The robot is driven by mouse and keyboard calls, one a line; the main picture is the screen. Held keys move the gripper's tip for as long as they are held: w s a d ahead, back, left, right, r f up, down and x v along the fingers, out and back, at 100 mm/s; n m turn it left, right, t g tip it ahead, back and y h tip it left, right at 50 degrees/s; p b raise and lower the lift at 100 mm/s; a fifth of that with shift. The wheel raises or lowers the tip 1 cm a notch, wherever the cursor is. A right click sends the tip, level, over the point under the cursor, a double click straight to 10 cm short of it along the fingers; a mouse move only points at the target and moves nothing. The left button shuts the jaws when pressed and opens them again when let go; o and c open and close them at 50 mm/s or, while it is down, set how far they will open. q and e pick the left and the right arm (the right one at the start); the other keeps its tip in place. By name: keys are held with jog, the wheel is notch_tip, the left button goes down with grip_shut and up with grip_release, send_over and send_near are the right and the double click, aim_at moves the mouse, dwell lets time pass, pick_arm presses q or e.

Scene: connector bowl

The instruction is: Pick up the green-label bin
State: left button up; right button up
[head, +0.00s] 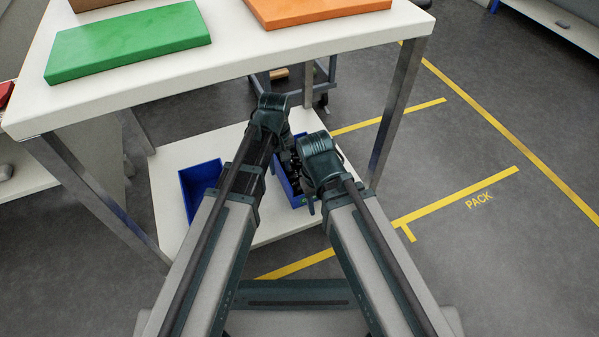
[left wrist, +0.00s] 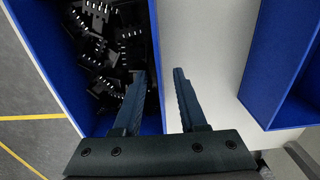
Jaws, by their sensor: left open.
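A blue bin (head: 303,201) holding several black connectors (head: 293,172) stands on the lower white shelf, partly hidden by my arms. The bin also shows in the left wrist view (left wrist: 45,57), with connectors (left wrist: 105,40) inside. A second blue bin (head: 195,187), whose visible inside is empty, stands to its left; its wall shows at the right of the left wrist view (left wrist: 265,60). No green label can be seen on either bin. My left gripper (left wrist: 160,73) is open, one finger over the connector bin's inside, the other outside its wall. My right gripper is mostly hidden behind its wrist.
The white tabletop (head: 240,52) above the shelf carries a green box (head: 128,42) and an orange box (head: 310,8). A table leg (head: 397,110) stands right of the arms. Bare shelf (head: 165,160) shows around the bins. The floor at right is open, with yellow lines.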

pick_arm(q)
grip_shut()
dwell(1.3)
